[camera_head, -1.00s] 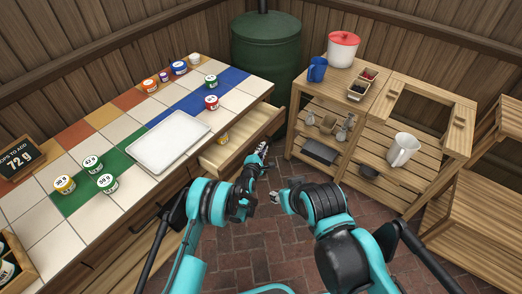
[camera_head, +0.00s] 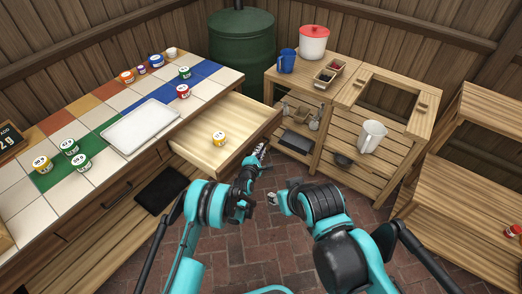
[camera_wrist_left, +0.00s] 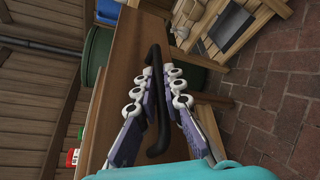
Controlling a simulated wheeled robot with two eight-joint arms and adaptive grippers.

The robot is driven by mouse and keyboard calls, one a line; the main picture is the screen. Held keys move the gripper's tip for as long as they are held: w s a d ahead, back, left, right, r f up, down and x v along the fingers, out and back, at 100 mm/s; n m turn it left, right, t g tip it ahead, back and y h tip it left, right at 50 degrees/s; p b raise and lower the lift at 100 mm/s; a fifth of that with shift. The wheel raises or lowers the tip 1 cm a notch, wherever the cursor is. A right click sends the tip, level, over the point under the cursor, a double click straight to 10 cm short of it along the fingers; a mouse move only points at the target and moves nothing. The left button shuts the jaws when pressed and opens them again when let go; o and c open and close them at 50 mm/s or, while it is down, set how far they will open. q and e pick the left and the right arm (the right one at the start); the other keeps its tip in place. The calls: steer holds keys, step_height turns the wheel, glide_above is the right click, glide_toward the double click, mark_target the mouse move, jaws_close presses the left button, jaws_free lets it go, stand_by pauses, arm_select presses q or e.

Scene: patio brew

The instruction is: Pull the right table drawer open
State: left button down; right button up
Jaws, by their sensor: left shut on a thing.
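The right table drawer (camera_head: 205,150) stands well out from the tiled table (camera_head: 118,178) in the head view, and its wooden inside shows. A jar with a yellow body and white lid (camera_head: 219,138) stands in it. My left gripper (camera_head: 259,153) is at the drawer's front. In the left wrist view my left gripper's fingers (camera_wrist_left: 158,74) are shut around the drawer's dark bar handle (camera_wrist_left: 157,146). My right gripper (camera_head: 272,198) hangs above the brick floor, apart from the drawer; its fingers are too small to read.
A white tray (camera_head: 140,126) and several small jars stand on the table. A green barrel (camera_head: 243,45) stands behind the drawer. A wooden shelf unit (camera_head: 345,100) with a white pitcher (camera_head: 371,136) is to the right. Brick floor (camera_head: 265,245) is open in front.

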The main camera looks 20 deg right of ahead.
stand_by(0.3)
arm_select(q)
steer(key=c, duration=1.9)
jaws_free()
steer(key=shift+d, duration=0.1)
step_height(320, 180, up, 9)
steer(key=shift+s+r, duration=0.1)
steer(key=shift+s, duration=0.05)
steer(key=shift+w+r, duration=0.2)
steer(key=shift+r, duration=0.05)
steer(key=shift+s+r, duration=0.1)
steer(key=shift+r, duration=0.05)
